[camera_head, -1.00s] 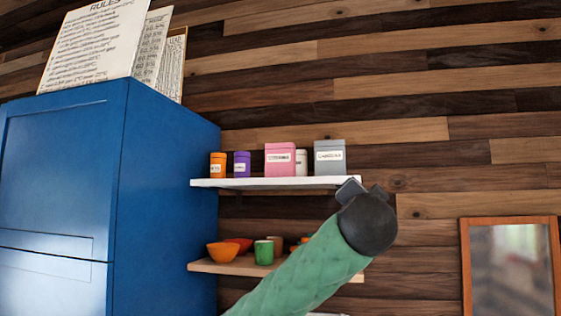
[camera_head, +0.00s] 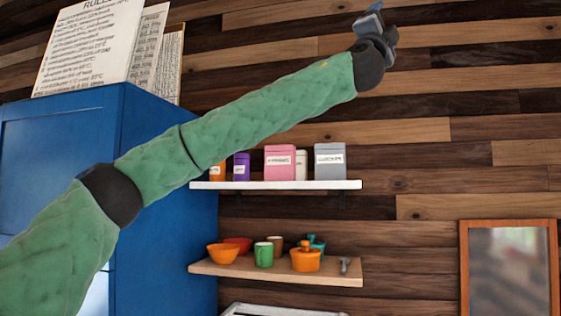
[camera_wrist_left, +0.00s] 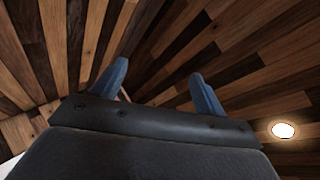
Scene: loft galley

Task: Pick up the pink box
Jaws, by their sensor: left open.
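The pink box (camera_head: 279,161) stands upright on the white upper shelf (camera_head: 300,185) and has a white label on its front. It is between a purple jar (camera_head: 242,167) on the left and a white jar (camera_head: 301,165) on the right. My left gripper (camera_head: 375,20) is raised well above and to the right of the box, apart from it. In the left wrist view its two blue fingers (camera_wrist_left: 158,85) are spread with nothing between them. My right gripper is not in view.
A grey box (camera_head: 330,160) stands right of the white jar. My left arm crosses just above the jars and partly covers an orange jar (camera_head: 217,172). The lower wooden shelf (camera_head: 225,269) holds bowls, mugs and an orange pot (camera_head: 306,260). A blue cabinet (camera_head: 165,150) stands left.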

